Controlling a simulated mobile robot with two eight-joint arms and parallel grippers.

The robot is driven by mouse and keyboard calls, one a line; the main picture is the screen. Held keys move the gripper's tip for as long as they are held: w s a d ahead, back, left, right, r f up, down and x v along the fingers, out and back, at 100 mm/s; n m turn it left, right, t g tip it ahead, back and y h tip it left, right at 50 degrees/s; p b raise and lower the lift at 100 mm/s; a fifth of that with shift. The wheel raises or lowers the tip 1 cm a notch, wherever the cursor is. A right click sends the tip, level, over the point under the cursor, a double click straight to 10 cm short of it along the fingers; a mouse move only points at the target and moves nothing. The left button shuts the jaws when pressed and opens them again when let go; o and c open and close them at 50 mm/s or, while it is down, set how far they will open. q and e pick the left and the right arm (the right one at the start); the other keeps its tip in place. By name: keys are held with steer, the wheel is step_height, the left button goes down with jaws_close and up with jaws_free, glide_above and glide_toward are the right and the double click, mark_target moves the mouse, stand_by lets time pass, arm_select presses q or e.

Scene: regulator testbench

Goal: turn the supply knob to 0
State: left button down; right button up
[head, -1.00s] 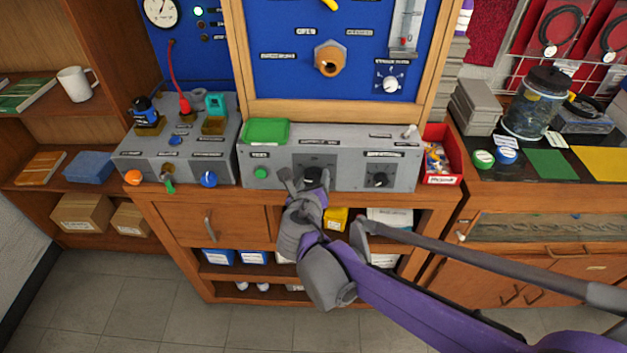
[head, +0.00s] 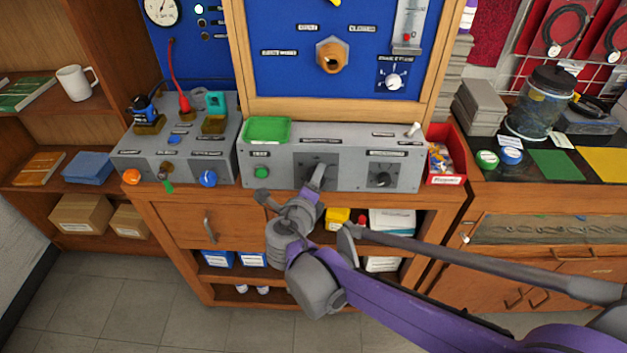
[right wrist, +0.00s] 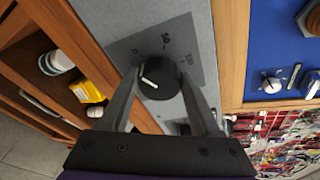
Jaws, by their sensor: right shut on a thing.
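The black knob (right wrist: 158,78) sits on a dark dial plate (right wrist: 196,50) on the front of the grey box (head: 270,172). A white pointer line shows on the knob, aimed toward the left in the right wrist view; the dial marks are too small to read surely. My right gripper (right wrist: 165,88) is shut on the knob, one finger on each side. In the head view the right gripper (head: 317,178) covers most of this knob. My left gripper is not in view.
A second black knob (head: 382,178) is to the right on the same box. A green tray (head: 267,130) lies on top of the box, and a red bin (head: 447,160) stands right of it. A grey unit (head: 180,150) with plugs stands to the left.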

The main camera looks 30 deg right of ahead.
stand_by(0.5)
steer(key=o, duration=1.4)
steer(key=p+v, duration=0.1)
steer(key=v, duration=0.9)
steer(key=shift+s+a, duration=0.3)
